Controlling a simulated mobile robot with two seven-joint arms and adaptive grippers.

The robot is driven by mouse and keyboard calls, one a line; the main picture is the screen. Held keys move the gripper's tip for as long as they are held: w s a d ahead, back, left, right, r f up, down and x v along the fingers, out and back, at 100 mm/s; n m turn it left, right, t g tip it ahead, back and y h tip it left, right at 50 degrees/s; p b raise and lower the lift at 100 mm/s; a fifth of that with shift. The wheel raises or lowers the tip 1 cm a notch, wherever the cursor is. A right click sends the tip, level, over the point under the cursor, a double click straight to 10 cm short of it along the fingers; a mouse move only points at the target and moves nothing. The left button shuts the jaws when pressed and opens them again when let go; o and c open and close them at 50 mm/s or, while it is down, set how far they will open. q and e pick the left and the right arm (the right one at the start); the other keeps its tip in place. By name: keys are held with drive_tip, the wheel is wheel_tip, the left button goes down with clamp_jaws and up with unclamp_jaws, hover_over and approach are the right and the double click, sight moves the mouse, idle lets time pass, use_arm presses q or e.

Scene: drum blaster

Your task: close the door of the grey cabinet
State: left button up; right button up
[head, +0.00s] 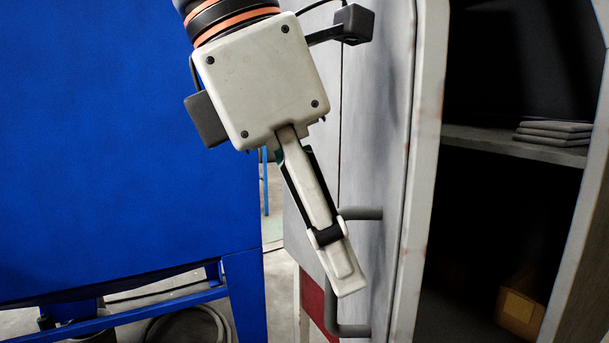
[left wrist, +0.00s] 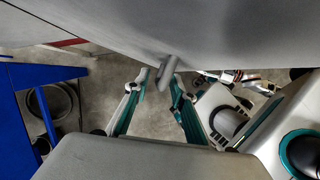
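The grey cabinet (head: 468,134) is on the right in the head view. Its grey door (head: 385,120) stands open, swung out to the left of the dark interior. The door's bar handle (head: 362,213) is partly behind my left gripper (head: 340,275), which points down beside the door face. In the left wrist view my left gripper (left wrist: 158,78) has its two fingers apart. The handle (left wrist: 168,68) shows at the fingertips, close to the right finger; I cannot tell whether they touch. The door's grey face (left wrist: 190,30) fills the top. My right gripper is not seen.
A large blue machine or bench (head: 120,140) takes up the left of the head view. A stack of flat items (head: 553,132) lies on the cabinet shelf (head: 490,141). A cardboard box (head: 521,308) sits low inside. Bare floor shows below the fingers in the left wrist view.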

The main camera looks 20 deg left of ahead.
use_arm(q)
drive_tip(key=v, duration=1.2)
drive_tip(key=shift+d+r, duration=0.1)
